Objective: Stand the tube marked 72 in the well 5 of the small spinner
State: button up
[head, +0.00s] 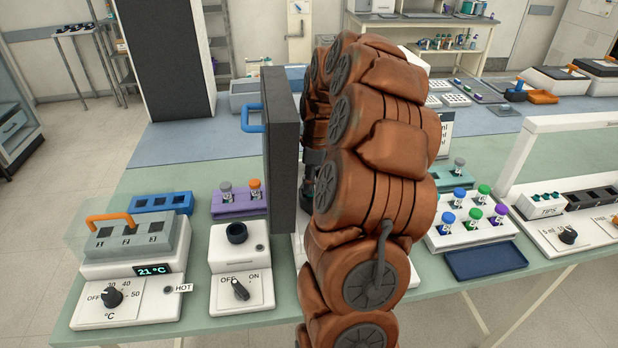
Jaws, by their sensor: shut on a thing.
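My brown arm fills the middle of the head view and hides my gripper, so neither its fingers nor anything in them shows. I cannot make out the tube marked 72. Several capped tubes stand in a white rack (478,232) right of my arm, with blue, green and purple caps. A purple rack (230,208) left of the dark panel holds a grey-capped tube (226,190) and an orange-capped tube (255,188). Their marks are too small to read. I cannot identify the small spinner; a white edge (298,247) of something shows behind my arm.
A dark upright panel (283,150) with a blue handle (252,118) stands close to my arm. A white unit with an OFF/ON knob (239,290) and a heater block (131,242) are at left. A blue tray (486,260) and a tips station (570,215) are at right.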

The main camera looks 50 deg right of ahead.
jog(key=shift+f, duration=0.25)
jog(key=o, duration=0.8)
jog(key=shift+r, duration=0.15)
jog(key=shift+r, duration=0.2)
jog(key=shift+d+r+b, duration=0.1)
jog(key=shift+r+b, duration=0.1)
jog(key=shift+b, duration=0.1)
jog(key=r, duration=0.2)
jog(key=r+b, duration=0.1)
jog(key=r, duration=0.1)
jog(key=r+b, duration=0.1)
jog(key=r, duration=0.1)
jog(key=shift+s+d, duration=0.25)
jog(key=shift+s+r, duration=0.1)
jog(key=shift+r, duration=0.3)
